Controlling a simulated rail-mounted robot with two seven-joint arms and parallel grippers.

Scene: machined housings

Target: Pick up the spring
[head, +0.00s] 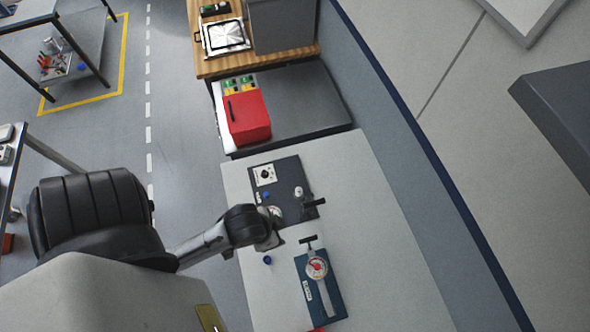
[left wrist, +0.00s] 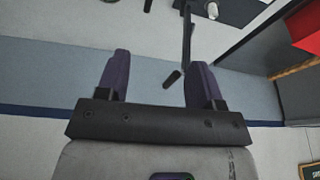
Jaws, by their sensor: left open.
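I cannot make out a spring clearly in either view. In the head view my left arm reaches in from the left, over the bench beside the dark panel (head: 290,176). The wrist hides part of that area. My right gripper is not in view.
A red box (head: 247,117) stands beyond the bench. A blue-grey barrier (head: 405,165) runs along the right. The bench's right part is clear.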

